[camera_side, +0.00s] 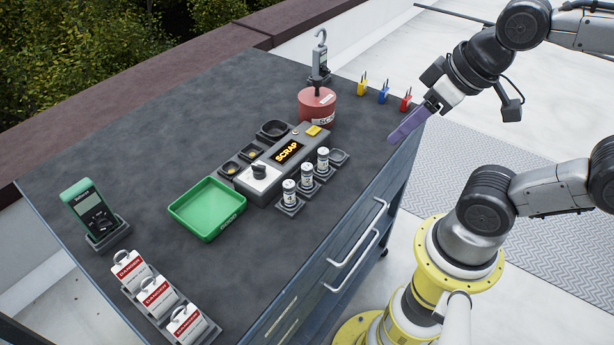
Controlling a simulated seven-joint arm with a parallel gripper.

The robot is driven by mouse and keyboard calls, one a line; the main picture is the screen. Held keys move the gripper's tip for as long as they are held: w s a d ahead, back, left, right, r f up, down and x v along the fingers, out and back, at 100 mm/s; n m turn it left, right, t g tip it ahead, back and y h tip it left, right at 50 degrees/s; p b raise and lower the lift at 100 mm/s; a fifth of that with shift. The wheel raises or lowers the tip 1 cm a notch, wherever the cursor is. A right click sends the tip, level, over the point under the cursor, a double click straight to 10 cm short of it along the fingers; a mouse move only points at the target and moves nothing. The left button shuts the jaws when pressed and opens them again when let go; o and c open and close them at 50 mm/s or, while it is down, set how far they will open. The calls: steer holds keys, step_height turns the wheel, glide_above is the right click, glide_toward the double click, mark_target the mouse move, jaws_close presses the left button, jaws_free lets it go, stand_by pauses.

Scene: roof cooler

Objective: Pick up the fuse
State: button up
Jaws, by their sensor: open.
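Several small white cylindrical fuses with metal caps stand upright in dark holders on the front side of the tester, such as the near fuse (289,192), the middle fuse (306,176) and the far fuse (323,159). I cannot tell which one the task means. The tester (257,180) is a grey box with a knob and a lit sign reading SCRAP. My gripper (406,128) is at the right, near the cart's right corner, well apart from the fuses. It is open, with purple fingers, and I see nothing between them.
A green tray (206,208) lies left of the tester. A red SCRAP canister (317,105) stands behind it, with yellow, blue and red padlocks (383,93) to the right. A green meter (90,209) and danger tags (157,297) are at left. The tabletop's back left is clear.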

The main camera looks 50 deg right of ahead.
step_height(320, 180, up, 4)
steer(key=a+f+m+g+y, duration=0.3)
steer(key=a+f+m+y, duration=0.1)
steer(key=a+m, duration=0.1)
step_height(320, 180, up, 3)
steer(key=m+t+y, duration=0.6)
steer(key=m+t, duration=0.6)
steer(key=m, duration=1.2)
glide_above(307, 178)
steer(key=s+d, duration=0.3)
steer(key=d, duration=0.1)
steer(key=f, duration=2)
steer(key=shift+a+f, duration=0.2)
steer(key=shift+f, duration=0.2)
steer(key=shift+w+a+f, duration=0.1)
steer(key=shift+f, duration=0.05)
steer(key=shift+w+a, duration=0.15)
steer(key=shift+w, duration=0.1)
steer(key=shift+x, duration=3.4)
